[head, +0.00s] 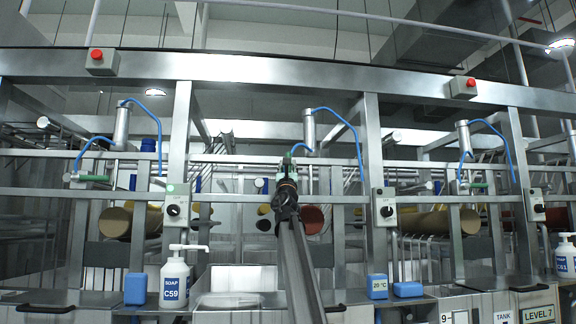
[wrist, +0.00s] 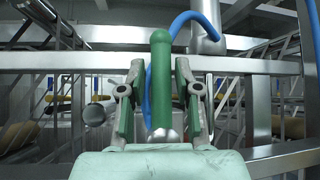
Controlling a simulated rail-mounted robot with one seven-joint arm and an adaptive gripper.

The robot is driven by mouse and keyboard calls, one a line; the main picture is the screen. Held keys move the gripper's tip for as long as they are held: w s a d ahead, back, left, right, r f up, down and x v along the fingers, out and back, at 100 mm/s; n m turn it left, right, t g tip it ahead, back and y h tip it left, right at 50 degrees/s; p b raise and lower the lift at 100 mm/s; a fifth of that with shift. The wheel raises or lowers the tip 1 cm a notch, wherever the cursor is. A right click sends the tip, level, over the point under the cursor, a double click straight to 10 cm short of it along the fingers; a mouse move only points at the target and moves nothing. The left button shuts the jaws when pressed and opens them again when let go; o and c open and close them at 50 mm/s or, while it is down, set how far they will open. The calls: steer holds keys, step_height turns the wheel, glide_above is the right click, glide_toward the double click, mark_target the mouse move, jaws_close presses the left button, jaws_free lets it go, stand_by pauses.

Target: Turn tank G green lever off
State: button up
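In the wrist view a green lever (wrist: 160,85) with a rounded end runs up the middle of the picture, with a metal base at its lower end. My gripper (wrist: 159,68) is open, with one finger on each side of the lever. A gap shows between the lever and each finger pad. In the head view my gripper (head: 287,163) is at the middle frame, below a steel cylinder, and mostly hides this lever. Similar green levers show at the left (head: 92,178) and right (head: 478,185). No tank G label is readable.
Steel rails (head: 230,67) and posts surround my arm. A blue hose (wrist: 152,70) passes close behind the lever. Switch boxes (head: 384,207) are on the posts. A soap bottle (head: 175,279) and blue blocks (head: 377,287) stand on the front ledge. Rolls (head: 115,222) lie behind.

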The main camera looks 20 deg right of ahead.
steer(key=v, duration=1)
